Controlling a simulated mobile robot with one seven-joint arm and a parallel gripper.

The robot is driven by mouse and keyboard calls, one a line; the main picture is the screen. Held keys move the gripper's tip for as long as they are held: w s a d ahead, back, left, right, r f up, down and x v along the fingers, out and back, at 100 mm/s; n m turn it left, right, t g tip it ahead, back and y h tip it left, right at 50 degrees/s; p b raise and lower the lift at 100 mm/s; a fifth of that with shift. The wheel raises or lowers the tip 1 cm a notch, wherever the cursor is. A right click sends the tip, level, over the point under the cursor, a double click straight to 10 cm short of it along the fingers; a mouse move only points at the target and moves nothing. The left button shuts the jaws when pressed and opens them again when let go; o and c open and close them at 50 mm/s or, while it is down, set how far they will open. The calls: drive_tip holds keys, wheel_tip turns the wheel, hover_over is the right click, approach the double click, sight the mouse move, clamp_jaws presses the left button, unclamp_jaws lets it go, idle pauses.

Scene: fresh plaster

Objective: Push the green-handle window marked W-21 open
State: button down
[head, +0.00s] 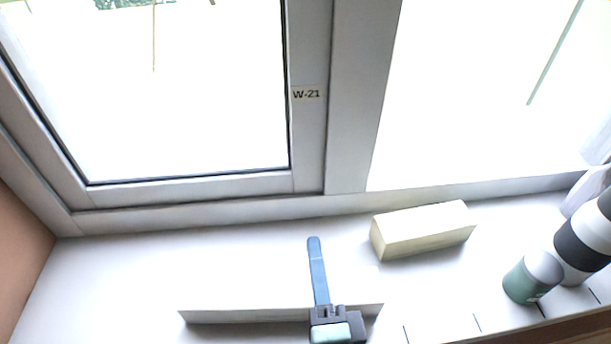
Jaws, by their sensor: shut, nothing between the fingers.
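The W-21 label (306,94) is on the light grey right stile of the left window (190,187), just beside the central post. Its sash appears to sit in line with its frame, but I cannot tell whether it is latched. No green handle shows; the upper part of the window is outside the view. My gripper (314,242), with a long blue finger part and a dark body, is at the bottom centre above the white sill. It is shut and empty, apart from the window and below the label in the picture.
A cream block (422,231) lies on the white sill (130,270) right of my gripper. A long pale bar (240,316) crosses behind my gripper. The left sill is clear.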

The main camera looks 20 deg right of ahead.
sight(303, 171)
drive_tip(key=shift+w+d+r, duration=0.15)
drive_tip(key=shift+w+d, duration=0.05)
drive_tip(key=shift+w, duration=0.1)
drive_tip(key=p+x, duration=0.4)
drive_tip(key=x, duration=0.9)
drive_tip(key=shift+p, duration=0.35)
drive_tip(key=shift+w, duration=0.1)
